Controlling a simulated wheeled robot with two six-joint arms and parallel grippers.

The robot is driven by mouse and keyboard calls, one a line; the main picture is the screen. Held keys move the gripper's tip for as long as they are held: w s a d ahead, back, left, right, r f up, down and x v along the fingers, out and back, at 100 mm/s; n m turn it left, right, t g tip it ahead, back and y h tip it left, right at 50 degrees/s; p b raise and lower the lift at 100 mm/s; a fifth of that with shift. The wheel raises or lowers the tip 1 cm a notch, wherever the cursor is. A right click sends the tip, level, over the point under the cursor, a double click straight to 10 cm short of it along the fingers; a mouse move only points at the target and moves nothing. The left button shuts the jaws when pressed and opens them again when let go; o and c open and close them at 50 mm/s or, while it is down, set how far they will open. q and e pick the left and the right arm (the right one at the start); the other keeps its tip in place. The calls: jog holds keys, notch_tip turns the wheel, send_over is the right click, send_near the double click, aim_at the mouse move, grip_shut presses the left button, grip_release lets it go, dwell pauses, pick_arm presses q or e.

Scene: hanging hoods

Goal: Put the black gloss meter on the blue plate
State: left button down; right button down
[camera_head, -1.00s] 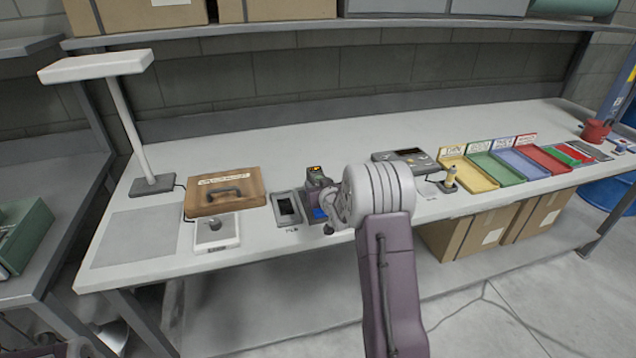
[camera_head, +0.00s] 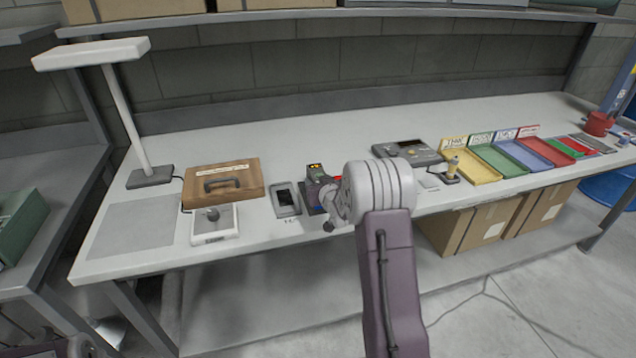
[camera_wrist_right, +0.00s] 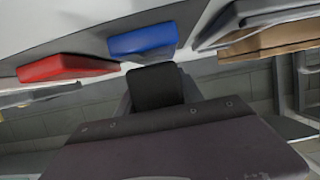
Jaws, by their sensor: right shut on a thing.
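My right gripper (camera_head: 324,192) reaches over the front of the workbench, partly hidden behind its own pale wrist. It is shut on the black gloss meter (camera_head: 314,171), a small dark block whose top shows a lit display. In the right wrist view a black block (camera_wrist_right: 155,88) stands out past my gripper's dark body. The blue plate (camera_wrist_right: 143,40) shows beyond it in that view, apart from it in the picture, with a red plate (camera_wrist_right: 65,68) to its left. In the head view the blue plate is mostly hidden by my gripper. My left gripper is not in view.

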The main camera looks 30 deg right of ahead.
jog(key=shift+f+b, duration=0.45)
jog(key=shift+f, duration=0.05)
jog(key=c, duration=0.8)
grip_release()
jog(key=shift+o, duration=0.6)
jog(key=v, duration=0.9)
jog(key=shift+s, duration=0.1)
